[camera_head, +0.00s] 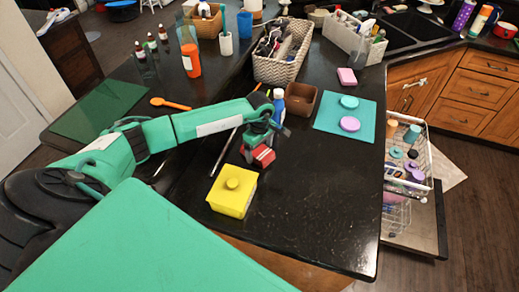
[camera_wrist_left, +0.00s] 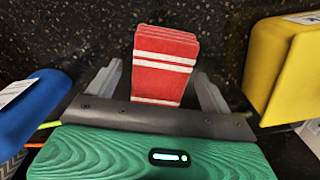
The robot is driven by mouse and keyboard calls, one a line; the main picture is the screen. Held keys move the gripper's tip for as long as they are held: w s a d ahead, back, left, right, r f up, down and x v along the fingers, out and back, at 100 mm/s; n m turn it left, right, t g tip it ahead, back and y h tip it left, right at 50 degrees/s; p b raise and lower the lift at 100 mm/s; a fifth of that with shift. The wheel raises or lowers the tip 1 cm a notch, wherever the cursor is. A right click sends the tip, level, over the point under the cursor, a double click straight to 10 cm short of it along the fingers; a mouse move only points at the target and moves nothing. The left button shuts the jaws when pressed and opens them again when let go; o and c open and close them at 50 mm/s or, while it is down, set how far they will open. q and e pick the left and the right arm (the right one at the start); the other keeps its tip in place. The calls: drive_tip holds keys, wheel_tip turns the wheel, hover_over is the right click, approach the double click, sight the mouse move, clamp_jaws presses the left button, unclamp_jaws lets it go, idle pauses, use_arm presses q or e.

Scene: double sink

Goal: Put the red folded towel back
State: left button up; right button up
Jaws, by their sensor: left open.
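The red folded towel (camera_head: 263,156) lies on the black counter, just behind the yellow box. In the left wrist view the towel (camera_wrist_left: 166,62) is a stack of red layers with white stripes. My left gripper (camera_head: 260,146) is over the towel, with its fingers pointing down. The wrist view shows the gripper (camera_wrist_left: 158,88) open, one finger on each side of the towel with a gap to each. The towel's near end is hidden behind the gripper body. My right gripper is not in view.
A yellow box (camera_head: 232,192) with a knob stands close in front of the towel. A blue bottle (camera_head: 278,106) and a brown container (camera_head: 301,100) stand behind it. A teal mat (camera_head: 333,126) holds two round items. The counter at front right is clear.

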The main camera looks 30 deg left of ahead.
sight(259, 150)
use_arm(q)
wheel_tip(259, 150, up, 11)
drive_tip(key=p, duration=0.3)
idle(0.5)
